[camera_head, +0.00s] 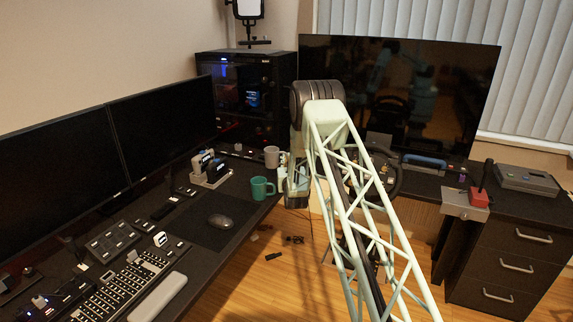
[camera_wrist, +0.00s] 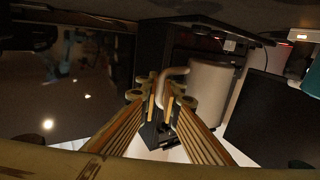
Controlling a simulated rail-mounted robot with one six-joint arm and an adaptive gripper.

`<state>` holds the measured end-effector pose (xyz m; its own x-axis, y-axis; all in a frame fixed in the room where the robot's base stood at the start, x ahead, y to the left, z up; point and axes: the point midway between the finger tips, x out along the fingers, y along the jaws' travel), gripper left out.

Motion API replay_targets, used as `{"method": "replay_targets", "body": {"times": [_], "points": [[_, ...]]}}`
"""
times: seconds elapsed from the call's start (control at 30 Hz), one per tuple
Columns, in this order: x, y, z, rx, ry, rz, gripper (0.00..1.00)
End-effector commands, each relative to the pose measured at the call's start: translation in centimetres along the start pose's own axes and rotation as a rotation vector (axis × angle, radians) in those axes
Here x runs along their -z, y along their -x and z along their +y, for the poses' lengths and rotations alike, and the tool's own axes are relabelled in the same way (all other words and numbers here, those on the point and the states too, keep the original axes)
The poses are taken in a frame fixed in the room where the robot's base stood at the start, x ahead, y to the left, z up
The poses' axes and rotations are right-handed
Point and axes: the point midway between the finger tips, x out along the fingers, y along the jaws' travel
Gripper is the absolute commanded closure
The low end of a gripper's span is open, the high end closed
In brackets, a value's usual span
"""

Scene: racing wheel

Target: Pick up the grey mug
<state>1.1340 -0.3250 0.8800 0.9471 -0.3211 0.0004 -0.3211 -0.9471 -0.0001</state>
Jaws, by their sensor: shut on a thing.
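The grey mug (camera_head: 272,156) is in the head view, at the right edge of the left desk, behind the green mug. In the wrist view the grey mug (camera_wrist: 211,92) is right of centre, its handle pointing left toward my fingers. My gripper (camera_wrist: 163,100) is shut on this handle, with one finger on each side. In the head view my gripper (camera_head: 284,168) is right beside the grey mug, partly hidden by my wrist. I cannot tell whether the mug's base touches the desk.
A green mug (camera_head: 262,188) stands close in front, on the desk edge. A black mouse (camera_head: 220,221), a dock with controllers (camera_head: 210,170) and a keyboard (camera_head: 125,285) are further left. A PC tower (camera_head: 245,95) and large screen (camera_head: 400,95) stand behind. Open floor lies right of the desk.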

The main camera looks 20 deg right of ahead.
Motion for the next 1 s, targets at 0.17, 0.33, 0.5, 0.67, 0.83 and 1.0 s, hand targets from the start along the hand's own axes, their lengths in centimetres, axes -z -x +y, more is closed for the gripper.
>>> {"method": "replay_targets", "body": {"times": [0.17,0.33,0.5,0.67,0.83,1.0], "points": [[0.7,0.0,0.0,0.0,0.0,0.0,1.0],[0.8,0.0,0.0,0.0,0.0,0.0,1.0],[0.8,0.0,0.0,0.0,0.0,0.001,1.0],[0.8,0.0,0.0,0.0,0.0,0.001,1.0],[0.8,0.1,-0.2,0.002,0.0,0.001,1.0],[1.4,0.9,-1.3,0.014,0.001,0.001,1.0]]}}
